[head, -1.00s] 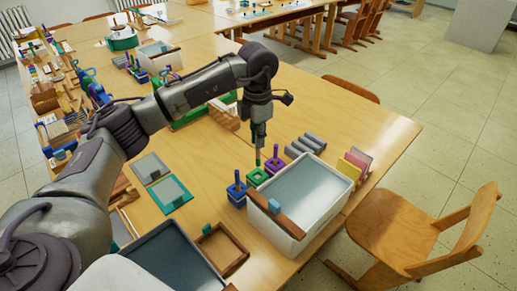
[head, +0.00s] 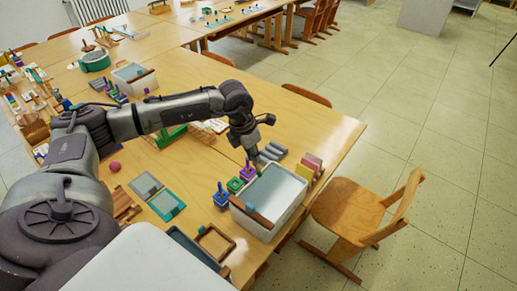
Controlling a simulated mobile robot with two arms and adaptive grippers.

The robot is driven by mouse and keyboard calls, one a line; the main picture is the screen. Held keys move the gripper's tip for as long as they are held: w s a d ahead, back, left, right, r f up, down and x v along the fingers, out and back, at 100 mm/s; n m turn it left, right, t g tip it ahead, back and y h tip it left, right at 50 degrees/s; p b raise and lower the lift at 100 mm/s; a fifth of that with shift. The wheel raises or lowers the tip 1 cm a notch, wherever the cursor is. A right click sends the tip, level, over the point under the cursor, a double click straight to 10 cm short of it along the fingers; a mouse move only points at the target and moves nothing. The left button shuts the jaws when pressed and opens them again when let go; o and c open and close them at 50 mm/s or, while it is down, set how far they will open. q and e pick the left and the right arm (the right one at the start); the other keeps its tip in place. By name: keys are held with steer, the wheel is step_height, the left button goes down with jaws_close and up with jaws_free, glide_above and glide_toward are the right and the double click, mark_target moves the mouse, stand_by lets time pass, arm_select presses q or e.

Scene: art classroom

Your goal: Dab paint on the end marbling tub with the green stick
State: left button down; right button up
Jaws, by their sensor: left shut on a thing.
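The end marbling tub (head: 294,215), a white tub with grey-blue liquid and a wooden bar across its near left end, stands near the table's right edge. My left gripper (head: 254,156) is shut above the tub's far left corner, pointing down. The green stick in it shows only as a small dark tip, and I cannot tell whether it touches the liquid. The green paint pot (head: 235,186) stands left of the tub, between the blue pot (head: 221,200) and the purple pot (head: 248,174). My right gripper is not in view.
Grey rolls (head: 274,150) and upright coloured blocks (head: 311,165) stand beyond the tub. A wooden tray (head: 214,243) lies to its left. A second tub (head: 134,82) stands farther up the table. A wooden chair (head: 350,215) is at the right; the tabletop behind the rolls is clear.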

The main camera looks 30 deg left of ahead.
arm_select(q)
steer(key=shift+f, duration=0.35)
steer(key=shift+w+a+f+b, duration=0.1)
steer(key=shift+f+b, duration=0.45)
steer(key=shift+f, duration=0.1)
steer(key=s+a+b+x, duration=0.1)
steer(key=b+x, duration=0.5)
steer(key=x, duration=0.2)
steer(key=shift+s+f, duration=0.2)
steer(key=shift+f, duration=0.4)
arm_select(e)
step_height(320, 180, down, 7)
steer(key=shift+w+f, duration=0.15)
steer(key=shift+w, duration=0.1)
arm_select(q)
steer(key=shift+f+b, duration=0.35)
steer(key=shift+b, duration=0.1)
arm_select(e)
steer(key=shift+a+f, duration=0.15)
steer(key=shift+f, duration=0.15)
arm_select(q)
steer(key=shift+r, duration=0.15)
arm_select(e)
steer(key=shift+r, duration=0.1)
